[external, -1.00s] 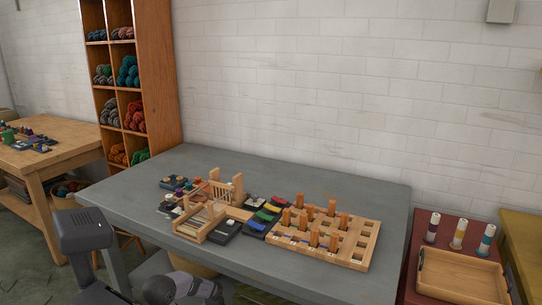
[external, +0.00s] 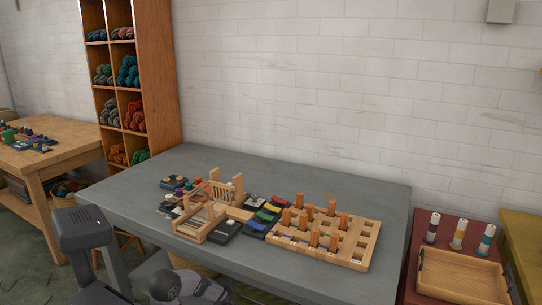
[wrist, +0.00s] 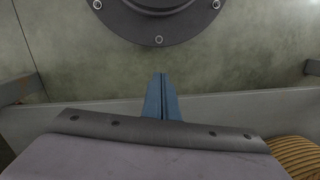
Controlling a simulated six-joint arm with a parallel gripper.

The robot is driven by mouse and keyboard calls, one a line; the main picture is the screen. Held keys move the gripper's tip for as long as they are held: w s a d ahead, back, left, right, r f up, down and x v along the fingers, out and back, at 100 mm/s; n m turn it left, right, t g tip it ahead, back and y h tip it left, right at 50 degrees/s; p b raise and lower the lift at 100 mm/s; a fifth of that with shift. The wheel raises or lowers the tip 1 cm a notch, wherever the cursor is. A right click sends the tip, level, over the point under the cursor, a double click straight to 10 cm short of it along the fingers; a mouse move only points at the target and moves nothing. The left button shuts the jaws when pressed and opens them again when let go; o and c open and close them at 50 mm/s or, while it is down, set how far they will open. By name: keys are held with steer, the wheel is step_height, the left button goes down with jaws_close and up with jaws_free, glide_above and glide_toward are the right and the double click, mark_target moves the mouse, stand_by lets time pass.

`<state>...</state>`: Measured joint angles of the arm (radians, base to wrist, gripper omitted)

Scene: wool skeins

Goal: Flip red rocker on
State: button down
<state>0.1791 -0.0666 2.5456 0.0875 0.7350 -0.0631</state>
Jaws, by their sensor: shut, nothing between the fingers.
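A cluster of dark panels with coloured switches (external: 265,214) sits on the grey table, with green, blue and yellow pieces visible. My gripper (wrist: 161,78) shows in the wrist view as two blue fingers pressed together, shut and empty. It points over a greenish floor, away from the switches. The fingers are not visible in the external view, where only dark parts of my arm show at the bottom edge.
A wooden peg board (external: 357,246) stands right of the switches, and a small wooden loom (external: 198,228) stands left. The grey table (external: 330,180) is bare behind them. A wooden tray (external: 460,277) lies on a red stand at right. An orange ribbed object (wrist: 292,152) shows in the wrist view.

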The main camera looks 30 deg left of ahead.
steer(key=s+d+r+m+t+y+p, duration=0.1)
steer(key=s+d+m+y+p, duration=0.25)
steer(key=d+m, duration=0.45)
steer(key=s+d+r+m+t+h+p, duration=0.1)
steer(key=s+d+r+h+p, duration=0.1)
steer(key=d+r+p, duration=1.2)
steer(key=s+d+r+t+h+p, duration=0.1)
steer(key=d+r+h+p, duration=0.2)
steer(key=d+r+p, duration=1)
step_height(320, 180, up, 30)
steer(key=a+m+g+y+p, duration=0.1)
steer(key=a+m+g+p, duration=0.15)
steer(key=m+p, duration=1.05)
steer(key=w+a+r+n+t+p, duration=0.1)
steer(key=w+a+r+n+p, duration=0.25)
steer(key=w+n, duration=0.45)
steer(key=w+a+r+n+t+p, duration=0.1)
steer(key=w+a+r+n+p, duration=0.25)
steer(key=w, duration=0.75)
steer(key=w+a+r+n+t+p, duration=0.1)
steer(key=w+a+n+p, duration=0.5)
steer(key=w+a+n, duration=0.6)
steer(key=w+a+y, duration=0.1)
steer(key=w+a, duration=0.4)
steer(key=w, duration=0.2)
steer(key=shift+w+r+n+p, duration=0.15)
steer(key=shift+w+n+p, duration=0.15)
steer(key=shift+n, duration=0.05)
